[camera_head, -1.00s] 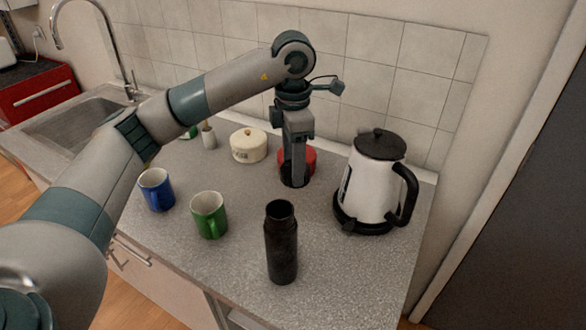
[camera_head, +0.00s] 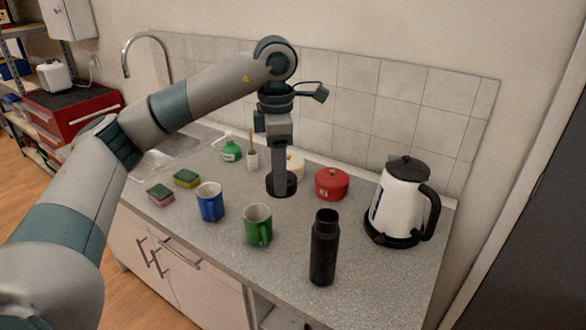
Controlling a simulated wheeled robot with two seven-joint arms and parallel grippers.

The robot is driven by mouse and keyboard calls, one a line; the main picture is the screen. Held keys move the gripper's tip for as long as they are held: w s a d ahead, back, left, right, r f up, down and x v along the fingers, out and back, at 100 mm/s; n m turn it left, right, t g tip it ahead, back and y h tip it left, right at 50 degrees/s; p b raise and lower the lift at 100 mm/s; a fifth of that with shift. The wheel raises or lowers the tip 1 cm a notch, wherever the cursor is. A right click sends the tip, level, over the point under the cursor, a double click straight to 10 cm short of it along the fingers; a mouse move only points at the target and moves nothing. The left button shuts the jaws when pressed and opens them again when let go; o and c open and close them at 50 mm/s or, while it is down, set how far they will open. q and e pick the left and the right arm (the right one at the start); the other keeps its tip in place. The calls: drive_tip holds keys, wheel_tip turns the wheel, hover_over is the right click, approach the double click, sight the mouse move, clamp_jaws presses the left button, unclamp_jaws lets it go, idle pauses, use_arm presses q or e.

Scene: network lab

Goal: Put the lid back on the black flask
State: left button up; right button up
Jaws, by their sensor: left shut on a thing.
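The black flask (camera_head: 323,250) stands upright on the grey counter near its front edge, with its narrower neck bare at the top. My left gripper (camera_head: 279,187) points straight down behind and to the left of the flask. It is shut on the black round lid (camera_head: 291,185), which is at or just above the counter; I cannot tell whether it touches. The fingers hide part of the lid. My right gripper is not in view.
A green mug (camera_head: 257,226) and a blue mug (camera_head: 210,203) stand left of the flask. A red pot (camera_head: 332,184) and a white kettle (camera_head: 398,200) are behind and right. A cream pot (camera_head: 295,165) is partly hidden. Sponges (camera_head: 160,194) lie left. Counter between lid and flask looks clear.

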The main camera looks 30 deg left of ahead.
sight(271, 180)
use_arm(q)
drive_tip(key=shift+s+a+f+m, duration=0.3)
drive_tip(key=shift+s+a+f, duration=0.05)
drive_tip(key=shift+s+a+f+m, duration=0.1)
drive_tip(key=shift+f+m, duration=0.25)
drive_tip(key=shift+m, duration=0.05)
drive_tip(key=shift+s+a+f+m, duration=0.15)
drive_tip(key=shift+s+f+m, duration=0.1)
drive_tip(key=shift+f+m, duration=0.45)
drive_tip(key=s+d+f+m, duration=0.5)
drive_tip(key=s+f+m, duration=0.3)
drive_tip(key=m, duration=0.6)
drive_tip(key=s+d+f+m+p, duration=0.1)
drive_tip(key=s+d+m+p, duration=0.2)
drive_tip(key=d+m, duration=0.5)
drive_tip(key=shift+f, duration=0.15)
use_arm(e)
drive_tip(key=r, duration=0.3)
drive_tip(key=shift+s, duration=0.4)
use_arm(q)
drive_tip(key=shift+s, duration=0.1)
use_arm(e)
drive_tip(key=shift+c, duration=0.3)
